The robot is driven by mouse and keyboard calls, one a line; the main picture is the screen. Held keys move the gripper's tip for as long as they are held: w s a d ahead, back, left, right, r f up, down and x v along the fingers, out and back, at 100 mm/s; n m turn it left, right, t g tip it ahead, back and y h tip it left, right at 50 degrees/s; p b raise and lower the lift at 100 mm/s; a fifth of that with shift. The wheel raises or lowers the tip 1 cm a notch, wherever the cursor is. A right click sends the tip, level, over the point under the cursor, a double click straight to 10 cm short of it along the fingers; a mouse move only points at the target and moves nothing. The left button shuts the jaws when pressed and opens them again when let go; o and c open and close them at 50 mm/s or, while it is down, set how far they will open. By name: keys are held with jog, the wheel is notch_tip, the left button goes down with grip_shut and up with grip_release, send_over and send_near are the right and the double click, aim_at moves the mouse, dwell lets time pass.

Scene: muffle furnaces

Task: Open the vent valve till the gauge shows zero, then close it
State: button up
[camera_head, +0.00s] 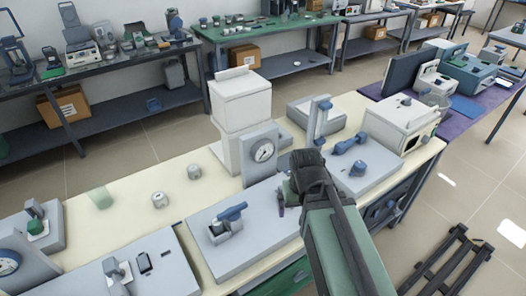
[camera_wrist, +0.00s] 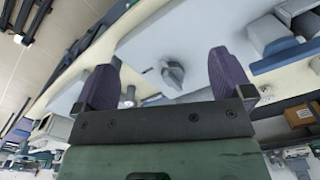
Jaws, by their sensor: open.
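A round white-faced gauge (camera_head: 262,152) stands upright in a grey housing on the bench; its reading is too small to tell. A valve with a blue lever (camera_head: 232,212) sits on the grey plate in front of it. To the right, another grey plate carries a blue handle (camera_head: 348,143) and a blue knob (camera_head: 357,168). I cannot tell which is the vent valve. My gripper (camera_wrist: 166,66) is open and empty, its two dark fingers apart. A small grey knob (camera_wrist: 173,74) on a plate shows between them, apart from both. In the head view my arm hides part of the plates.
A white box-shaped unit (camera_head: 241,105) stands behind the gauge. A grey post with a blue top (camera_head: 320,115) rises to its right. A white instrument (camera_head: 402,122) stands at the right end.

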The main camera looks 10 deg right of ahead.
jog(key=w+m, duration=1)
jog(key=w, duration=0.6)
jog(key=f+m+b, duration=0.1)
jog(key=f+b, duration=0.2)
jog(key=f+m+b, duration=0.1)
jog(key=f+b, duration=0.3)
jog(key=f+m+b, duration=0.1)
jog(key=f+b, duration=0.3)
jog(key=shift+s+a, duration=0.15)
jog(key=shift+s, duration=0.15)
jog(key=shift+r, duration=0.1)
jog(key=c, duration=0.9)
